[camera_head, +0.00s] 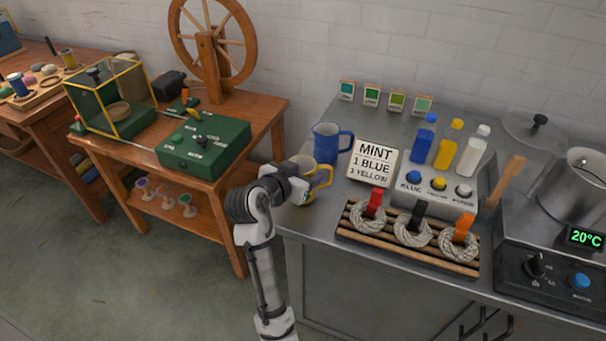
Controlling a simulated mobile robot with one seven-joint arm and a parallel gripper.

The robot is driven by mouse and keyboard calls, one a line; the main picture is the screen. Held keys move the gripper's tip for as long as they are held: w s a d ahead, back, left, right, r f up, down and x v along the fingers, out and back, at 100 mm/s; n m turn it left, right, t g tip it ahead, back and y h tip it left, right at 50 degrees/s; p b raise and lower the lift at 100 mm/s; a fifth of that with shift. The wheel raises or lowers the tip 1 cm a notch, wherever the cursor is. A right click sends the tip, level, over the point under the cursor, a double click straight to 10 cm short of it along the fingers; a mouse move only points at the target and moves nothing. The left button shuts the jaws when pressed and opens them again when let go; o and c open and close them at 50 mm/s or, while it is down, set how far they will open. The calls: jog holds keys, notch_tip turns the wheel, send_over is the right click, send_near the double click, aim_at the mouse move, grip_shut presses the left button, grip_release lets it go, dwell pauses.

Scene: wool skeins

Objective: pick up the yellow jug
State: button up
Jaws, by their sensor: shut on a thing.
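The yellow jug (321,181) is at the left front of the grey counter, with its yellow handle on the right side. My gripper (296,182) is at the jug and shut on it. My wrist covers the jug's lower left part. I cannot tell whether the jug's base touches the counter. A blue jug (326,144) stands just behind the yellow jug, its handle to the right.
A sign (374,162) reading "MINT 1 BLUE 1 YELLOW" stands to the right. A wooden table (262,112) stands left.

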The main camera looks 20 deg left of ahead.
notch_tip(320, 180, up, 19)
jog(key=b, duration=0.1)
jog(key=shift+s+r, duration=0.15)
dwell(0.9)
